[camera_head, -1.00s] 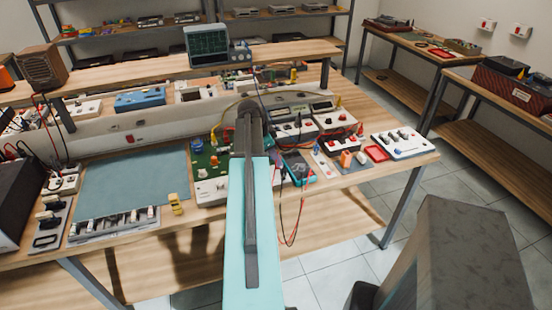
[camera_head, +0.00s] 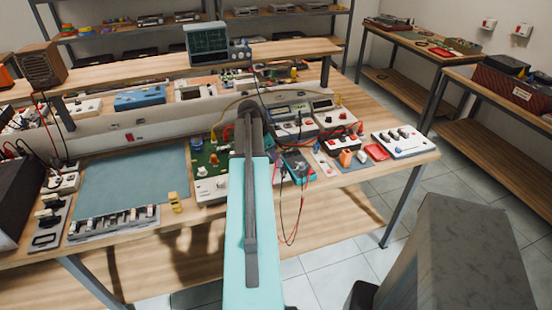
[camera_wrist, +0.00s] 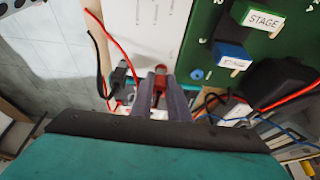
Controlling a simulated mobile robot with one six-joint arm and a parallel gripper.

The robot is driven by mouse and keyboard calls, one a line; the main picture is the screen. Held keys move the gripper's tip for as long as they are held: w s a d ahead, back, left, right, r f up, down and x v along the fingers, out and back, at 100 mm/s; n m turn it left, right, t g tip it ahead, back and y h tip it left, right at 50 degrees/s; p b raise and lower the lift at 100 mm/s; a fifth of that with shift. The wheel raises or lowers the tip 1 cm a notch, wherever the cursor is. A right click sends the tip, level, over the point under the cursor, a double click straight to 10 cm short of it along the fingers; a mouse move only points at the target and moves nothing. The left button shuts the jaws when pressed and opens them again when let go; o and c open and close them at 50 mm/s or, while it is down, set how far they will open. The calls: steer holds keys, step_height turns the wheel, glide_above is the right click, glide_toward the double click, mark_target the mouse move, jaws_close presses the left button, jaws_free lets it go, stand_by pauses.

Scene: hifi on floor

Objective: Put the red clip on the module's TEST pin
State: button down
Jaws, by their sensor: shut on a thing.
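In the wrist view, my gripper (camera_wrist: 160,92) is shut on the red clip (camera_wrist: 160,74), whose red body shows between the two grey fingers. A red lead runs down from the upper left towards the fingers. Ahead of the clip is a white panel (camera_wrist: 150,32) with small slots. To its right is a green board (camera_wrist: 285,55) with blocks marked STAGE. I cannot make out a TEST pin or its label. In the head view my turquoise arm hides the gripper and clip; the green board (camera_head: 203,157) shows just left of the arm.
A black-tipped lead (camera_wrist: 120,75) lies left of the fingers, with red, black and blue wires to the right. A blue-green mat (camera_head: 130,185) lies clear at left.

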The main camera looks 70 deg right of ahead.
steer(key=shift+f, duration=0.2)
stand_by(0.3)
steer(key=c, duration=1.6)
jaws_free()
steer(key=shift+b+v, duration=1.7)
steer(key=shift+v, duration=5.2)
